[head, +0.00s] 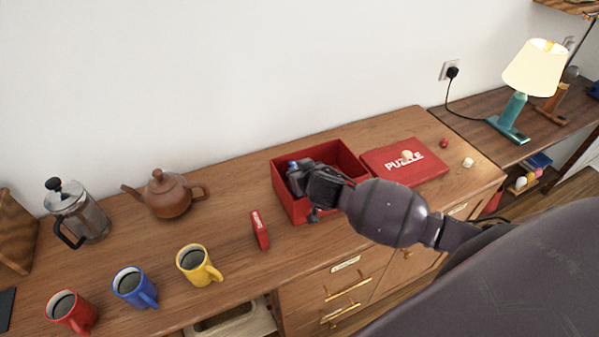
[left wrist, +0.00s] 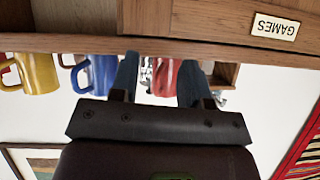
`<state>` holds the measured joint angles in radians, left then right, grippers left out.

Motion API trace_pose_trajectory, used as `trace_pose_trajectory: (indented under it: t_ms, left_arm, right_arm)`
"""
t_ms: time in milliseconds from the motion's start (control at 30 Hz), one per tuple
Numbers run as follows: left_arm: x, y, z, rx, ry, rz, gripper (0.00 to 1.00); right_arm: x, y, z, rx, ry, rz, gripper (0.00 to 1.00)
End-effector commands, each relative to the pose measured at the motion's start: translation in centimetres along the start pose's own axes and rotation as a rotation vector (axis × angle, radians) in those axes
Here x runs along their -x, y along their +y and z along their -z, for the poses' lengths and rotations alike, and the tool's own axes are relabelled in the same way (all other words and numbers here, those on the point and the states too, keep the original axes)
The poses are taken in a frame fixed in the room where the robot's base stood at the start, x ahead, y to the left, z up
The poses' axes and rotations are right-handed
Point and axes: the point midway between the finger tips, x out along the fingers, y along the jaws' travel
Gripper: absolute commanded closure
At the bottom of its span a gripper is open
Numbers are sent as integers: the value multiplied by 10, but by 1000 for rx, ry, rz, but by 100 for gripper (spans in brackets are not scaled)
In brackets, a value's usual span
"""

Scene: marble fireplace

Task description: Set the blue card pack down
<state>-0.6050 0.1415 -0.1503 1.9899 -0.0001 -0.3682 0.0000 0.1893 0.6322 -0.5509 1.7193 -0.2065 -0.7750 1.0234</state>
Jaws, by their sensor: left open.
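My right gripper (head: 303,184) is at the open red box (head: 352,156), its fingertips over the left part of the inside. A small blue patch (head: 293,164) shows at its tips. It may be part of the blue card pack, but the gripper hides most of it, and I cannot tell whether the jaws hold it. My left gripper (left wrist: 157,82) shows only in the left wrist view. It is open, with nothing held between its fingers.
Yellow (head: 194,268), blue (head: 132,288) and red (head: 71,312) mugs, a teapot (head: 169,198) and a French press (head: 88,221) occupy the left. Bare wood lies around the pack.

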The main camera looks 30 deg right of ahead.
Motion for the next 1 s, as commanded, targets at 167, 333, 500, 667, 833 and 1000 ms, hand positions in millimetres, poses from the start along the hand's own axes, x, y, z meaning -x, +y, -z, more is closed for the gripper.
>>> trace_pose_trajectory:
  t_ms: [167,333,500,667,833,1000]
  left_arm:
    - [-1,0,-4,0,-4,0,57]
    - [-2,0,-5,-1,-4,0,57]
    - [-2,0,-4,-1,-2,0,57]
    - [-4,0,-2,-2,2,-1,57]
    - [-4,0,1,-2,5,-1,57]
    - [-1,0,6,-3,8,-1,57]
  right_arm:
    - [-3,1,-10,-1,-9,-3,100]
    - [-4,0,-14,0,-15,-3,100]
    - [-4,0,-18,0,-20,-3,52]
    - [-4,0,-18,-1,-21,-3,51]
    - [-3,0,-16,-1,-20,-2,51]
    - [8,0,-7,-2,-21,-3,51]
